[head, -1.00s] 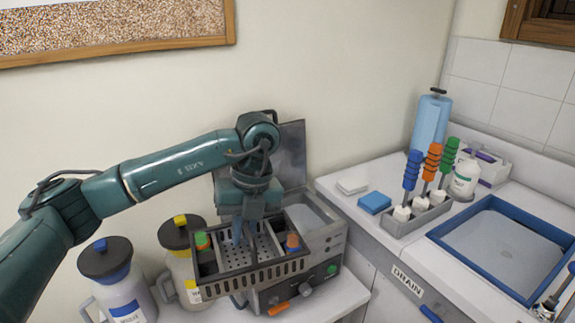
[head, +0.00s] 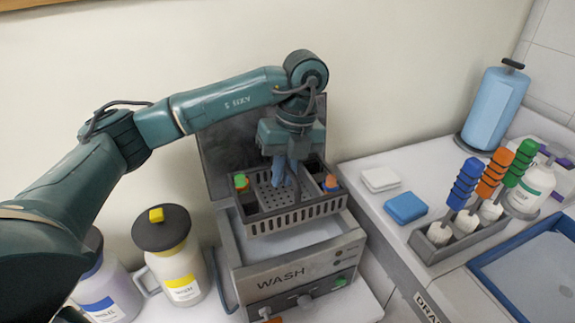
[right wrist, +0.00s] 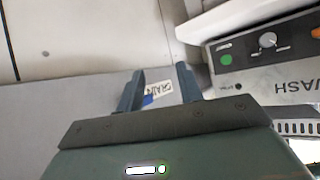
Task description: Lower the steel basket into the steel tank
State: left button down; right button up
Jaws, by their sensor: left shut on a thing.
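The steel basket (head: 300,218) has slotted walls and a perforated floor. A green-topped item (head: 240,182) sits at its left end and an orange and blue one (head: 331,183) at its right end. My left gripper (head: 287,180) is shut on the basket's middle part; its fingertips are partly hidden. The basket hangs roughly level over the opening of the steel tank (head: 300,281), marked WASH. Pale liquid shows in front of it; I cannot tell whether its bottom is below the rim. In the right wrist view my right gripper (right wrist: 160,88) is open and empty.
Jugs with a yellow label (head: 182,282) and a blue label (head: 105,305) stand left of the tank. On the right counter are a blue sponge (head: 405,208), a white pad (head: 380,179), a rack of brushes (head: 470,226) and a blue-rimmed basin (head: 500,290).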

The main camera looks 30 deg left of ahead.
aim_at(283, 200)
pick_arm(q)
notch_tip(283, 200, down, 5)
jog(key=b, duration=0.3)
jog(key=shift+s+r, duration=0.1)
jog(key=shift+r, duration=0.1)
notch_tip(283, 200, down, 2)
jog(key=shift+f+b, duration=0.25)
jog(key=shift+b, duration=0.6)
notch_tip(283, 200, down, 3)
jog(key=shift+f+b, duration=0.2)
jog(key=shift+b, duration=0.9)
notch_tip(283, 200, down, 3)
jog(key=shift+r+b, duration=0.15)
jog(key=shift+b, duration=0.75)
pick_arm(e)
jog(key=shift+m+t+y, duration=0.4)
jog(key=shift+m+y, duration=0.1)
jog(key=shift+m, duration=0.1)
jog(key=f, duration=0.1)
jog(key=a+f, duration=0.1)
jog(key=f, duration=0.2)
jog(key=shift+w+a, duration=0.25)
jog(key=shift+w, duration=0.1)
